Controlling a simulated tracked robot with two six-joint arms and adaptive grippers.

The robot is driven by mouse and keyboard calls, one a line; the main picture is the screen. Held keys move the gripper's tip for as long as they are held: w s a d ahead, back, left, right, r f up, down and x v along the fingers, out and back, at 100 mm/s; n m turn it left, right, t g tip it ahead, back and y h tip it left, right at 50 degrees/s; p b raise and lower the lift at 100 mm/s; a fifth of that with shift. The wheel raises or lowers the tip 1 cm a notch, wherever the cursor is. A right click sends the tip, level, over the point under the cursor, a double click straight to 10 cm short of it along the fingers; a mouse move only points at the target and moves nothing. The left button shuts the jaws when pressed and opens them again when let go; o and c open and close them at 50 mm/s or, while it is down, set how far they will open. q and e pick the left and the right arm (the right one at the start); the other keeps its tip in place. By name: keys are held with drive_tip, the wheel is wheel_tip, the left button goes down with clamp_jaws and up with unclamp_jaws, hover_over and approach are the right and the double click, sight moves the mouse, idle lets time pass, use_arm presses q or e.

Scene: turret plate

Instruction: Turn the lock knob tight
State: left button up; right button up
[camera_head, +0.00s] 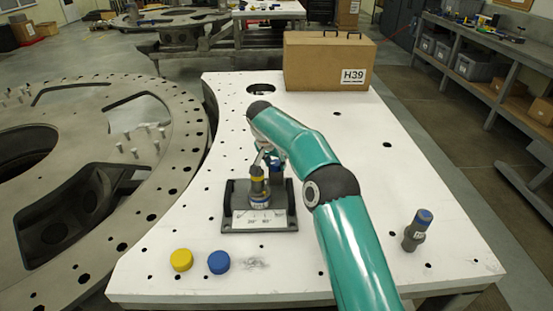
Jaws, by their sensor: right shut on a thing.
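The lock knob is not clearly visible; a dark fixture (238,217) with a white scale plate stands on the white table. An upright part with a yellow band (259,186) rises from the middle of this fixture. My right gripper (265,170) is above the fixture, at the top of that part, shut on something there. The teal right arm comes in from the lower right and hides some of the fixture's back side. My left gripper is not in view.
A yellow cap (181,260) and a blue cap (219,262) lie at the table's front. A grey cylinder with a blue top (417,230) stands at the right. A cardboard box (328,62) marked H39 is at the back of the white table (330,112). A large turret ring (185,130) lies left.

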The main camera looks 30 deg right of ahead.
drive_tip(key=shift+w+m+g+h+p, duration=0.1)
drive_tip(key=shift+m+g+h+p, duration=0.25)
drive_tip(key=shift+m, duration=0.85)
drive_tip(key=o, duration=1.1)
drive_tip(key=shift+o, duration=0.2)
drive_tip(key=v, duration=0.7)
drive_tip(key=shift+r, duration=0.2)
